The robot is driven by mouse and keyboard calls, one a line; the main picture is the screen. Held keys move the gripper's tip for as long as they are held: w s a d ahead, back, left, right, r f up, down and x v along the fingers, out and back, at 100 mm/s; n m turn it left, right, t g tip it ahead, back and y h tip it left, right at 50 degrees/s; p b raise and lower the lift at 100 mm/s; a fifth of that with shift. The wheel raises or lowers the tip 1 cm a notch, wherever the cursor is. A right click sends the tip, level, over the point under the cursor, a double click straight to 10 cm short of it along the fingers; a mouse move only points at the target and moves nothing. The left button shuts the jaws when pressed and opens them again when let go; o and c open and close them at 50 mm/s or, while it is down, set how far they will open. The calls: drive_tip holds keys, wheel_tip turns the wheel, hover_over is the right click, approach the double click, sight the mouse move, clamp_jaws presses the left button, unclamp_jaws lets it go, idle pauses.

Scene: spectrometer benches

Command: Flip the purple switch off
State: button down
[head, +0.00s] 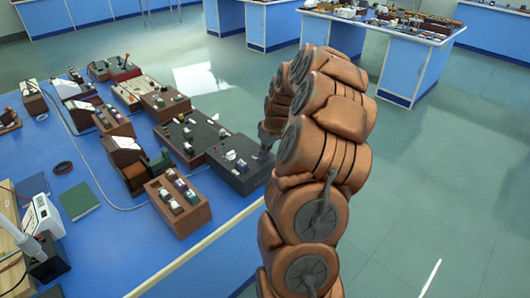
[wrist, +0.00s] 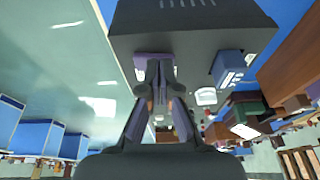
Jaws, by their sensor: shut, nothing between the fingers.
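My gripper (head: 266,138) reaches down at the right end of a dark grey switch box (head: 240,180) near the bench edge in the head view. In the wrist view the dark box (wrist: 200,32) fills the top of the picture, and my gripper (wrist: 157,70) is shut and empty with its fingertips at the box. A purple switch (wrist: 152,60) shows right at the fingertips, apparently touching or very close; which way it is tilted I cannot tell. My gripper hides it in the head view. A blue switch (wrist: 230,68) sits beside it on the same box.
A larger dark box (head: 185,140) with several switches adjoins on the left. A brown box (head: 180,215) with several switches stands in front. More boxes and a cable (head: 92,170) cover the blue bench (head: 115,250). The floor to the right is open.

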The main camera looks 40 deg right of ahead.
drive_tip(key=r, duration=0.4)
drive_tip(key=shift+w+d+b, duration=0.1)
drive_tip(key=shift+d+b, duration=0.2)
drive_tip(key=shift+b, duration=0.1)
drive_tip(key=d+b+v, duration=0.1)
drive_tip(key=b+v, duration=0.2)
drive_tip(key=v, duration=0.6)
drive_tip(key=shift+s+d+r, duration=0.25)
drive_tip(key=shift+d+r, duration=0.1)
drive_tip(key=shift+d, duration=0.05)
